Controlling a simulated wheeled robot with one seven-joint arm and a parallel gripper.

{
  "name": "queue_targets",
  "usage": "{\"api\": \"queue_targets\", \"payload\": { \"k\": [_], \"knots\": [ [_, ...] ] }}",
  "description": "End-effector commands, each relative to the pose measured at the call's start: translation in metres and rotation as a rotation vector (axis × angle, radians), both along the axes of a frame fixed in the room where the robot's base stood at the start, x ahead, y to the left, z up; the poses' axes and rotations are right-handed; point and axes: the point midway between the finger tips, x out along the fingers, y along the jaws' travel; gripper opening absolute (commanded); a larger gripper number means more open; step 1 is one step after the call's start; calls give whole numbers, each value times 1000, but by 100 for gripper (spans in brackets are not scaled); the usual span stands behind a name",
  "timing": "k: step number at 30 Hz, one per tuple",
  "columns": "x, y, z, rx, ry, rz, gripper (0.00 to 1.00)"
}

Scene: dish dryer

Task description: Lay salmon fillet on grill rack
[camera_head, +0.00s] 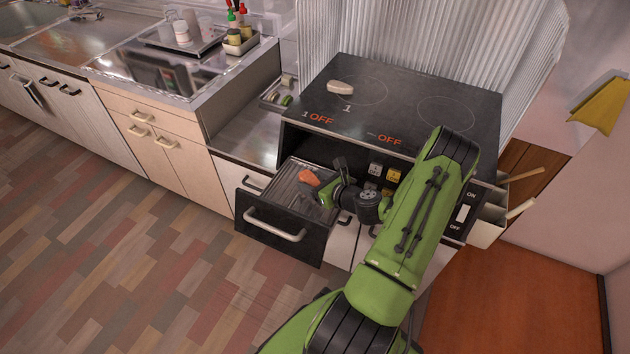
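The salmon fillet (309,177) is a small orange piece inside the pulled-out grill drawer, over its rack. The grill rack (285,195) is a grey metal grid in the drawer, which has a black front and a silver handle. My gripper (322,188) is at the right side of the drawer, close beside the fillet, with my green arm reaching in from the lower right. The fingertips are small and partly hidden, so I cannot tell whether they touch the fillet. I cannot tell if the fillet rests fully on the rack.
The black stovetop (400,100) is above the drawer, with a pale object (340,88) on it. A small tray (278,95) sits on the metal counter to the left. A holder with wooden handles (490,222) hangs at the right side. The floor in front is clear.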

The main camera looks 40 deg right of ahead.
Motion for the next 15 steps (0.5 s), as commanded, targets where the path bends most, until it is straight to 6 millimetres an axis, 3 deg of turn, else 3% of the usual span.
{"api": "queue_targets", "payload": {
  "k": [8, 15],
  "knots": [
    [-3, 0, 6, 1, 1, -1, 68],
    [-58, 1, 30, 3, 2, -8, 68]
  ]
}}
